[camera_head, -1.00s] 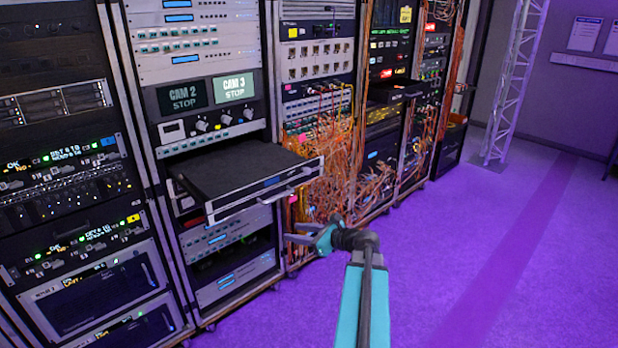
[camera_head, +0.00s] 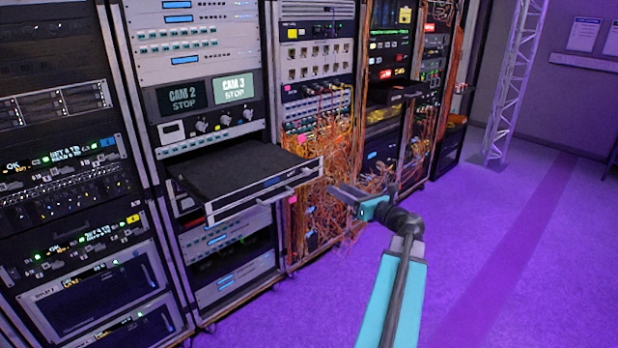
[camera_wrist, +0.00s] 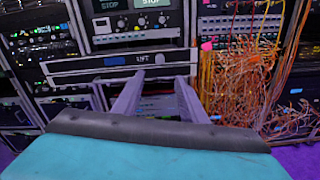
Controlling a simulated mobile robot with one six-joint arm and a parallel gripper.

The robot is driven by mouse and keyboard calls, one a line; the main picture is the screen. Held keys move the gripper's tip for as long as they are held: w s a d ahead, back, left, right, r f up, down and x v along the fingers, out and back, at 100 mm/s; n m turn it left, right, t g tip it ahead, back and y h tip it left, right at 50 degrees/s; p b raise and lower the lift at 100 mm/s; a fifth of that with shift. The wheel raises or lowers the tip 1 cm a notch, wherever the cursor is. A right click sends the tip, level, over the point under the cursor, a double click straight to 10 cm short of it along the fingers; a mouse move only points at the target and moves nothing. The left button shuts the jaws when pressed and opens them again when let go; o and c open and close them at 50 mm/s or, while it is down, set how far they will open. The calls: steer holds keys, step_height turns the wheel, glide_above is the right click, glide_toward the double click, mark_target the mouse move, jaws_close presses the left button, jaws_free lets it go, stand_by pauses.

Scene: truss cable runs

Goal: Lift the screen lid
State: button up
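The screen lid (camera_head: 235,165) is a flat black panel lying closed on a drawer pulled out of the second rack. Its silver front edge (camera_head: 264,190) has a handle bar and a small dark panel. In the wrist view the drawer front (camera_wrist: 100,65) faces me, with a label that seems to read "LIFT". My gripper (camera_head: 338,190) is to the right of the drawer's front right corner, apart from it. In the wrist view my gripper (camera_wrist: 161,82) has two separated fingers, open and empty, pointing at the right part of the drawer front.
Orange cables (camera_head: 335,165) hang in a dense tangle from the rack behind my gripper. CAM 2 and CAM 3 screens (camera_head: 208,93) sit above the drawer. A white truss (camera_head: 513,80) stands at the back right. The purple floor (camera_head: 490,240) is clear at right.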

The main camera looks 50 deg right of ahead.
mark_target(309, 173)
steer(key=w, duration=0.4)
steer(key=w+p, duration=0.1)
steer(key=w, duration=0.4)
steer(key=w+d+p, duration=0.1)
steer(key=w, duration=0.3)
steer(key=shift+w, duration=0.3)
